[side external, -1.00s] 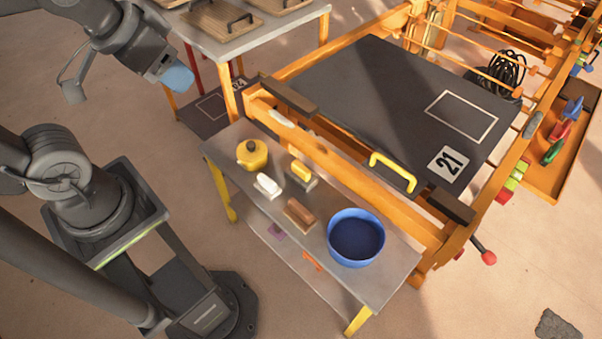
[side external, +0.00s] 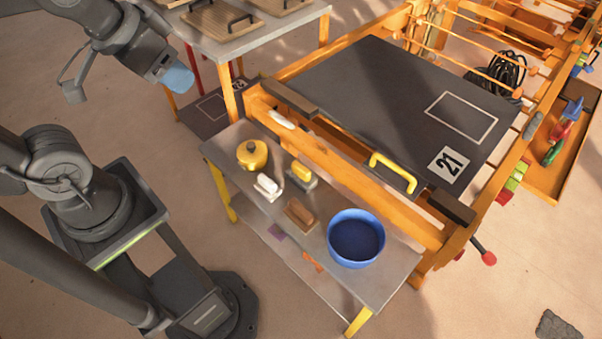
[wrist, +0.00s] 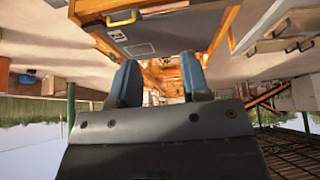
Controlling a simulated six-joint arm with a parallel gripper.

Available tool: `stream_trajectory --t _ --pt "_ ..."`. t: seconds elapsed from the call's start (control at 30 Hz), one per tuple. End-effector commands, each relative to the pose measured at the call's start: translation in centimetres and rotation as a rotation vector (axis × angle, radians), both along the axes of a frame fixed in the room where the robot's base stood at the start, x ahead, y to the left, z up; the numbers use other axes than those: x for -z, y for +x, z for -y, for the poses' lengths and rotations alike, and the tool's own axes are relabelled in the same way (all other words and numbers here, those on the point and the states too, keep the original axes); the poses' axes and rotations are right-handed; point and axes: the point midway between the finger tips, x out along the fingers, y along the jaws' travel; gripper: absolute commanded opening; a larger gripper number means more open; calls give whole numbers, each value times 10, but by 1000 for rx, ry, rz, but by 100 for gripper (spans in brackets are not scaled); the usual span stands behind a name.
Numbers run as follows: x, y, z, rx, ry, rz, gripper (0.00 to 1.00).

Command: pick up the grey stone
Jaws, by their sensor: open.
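A dark grey, rough, flat piece that looks like a stone (side external: 558,326) lies on the floor at the bottom right of the side view, partly cut off by the frame. A grey block with a yellow grip on top (side external: 301,178) sits on the low side table; I cannot tell which of the two is the grey stone. My gripper (side external: 178,77) is high at the upper left, apart from both. In the wrist view my gripper (wrist: 160,80) shows two blue fingers spread apart with nothing between them. Neither grey thing can be made out there.
The side table (side external: 385,286) also holds a yellow pot (side external: 252,155), a white block (side external: 268,187), a brown block (side external: 300,213) and a blue bowl (side external: 355,238). The orange-framed press (side external: 330,167) stands behind it. Open floor lies at the lower right.

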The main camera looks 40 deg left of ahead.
Motion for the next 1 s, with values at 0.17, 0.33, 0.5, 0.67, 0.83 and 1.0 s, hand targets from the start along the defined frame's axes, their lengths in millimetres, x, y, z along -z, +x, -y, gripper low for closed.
stream_trajectory --t 0.17,0.33,0.5,0.67,0.83,1.0 --pt "0 0 0 0 0 0 43" --pt "0 0 0 0 0 0 57" --pt "0 0 0 0 0 0 57" --pt "-1 7 0 -25 -13 -11 57" --pt "2 45 0 -163 -79 -67 57" --pt "19 102 -1 -376 -167 -136 57"
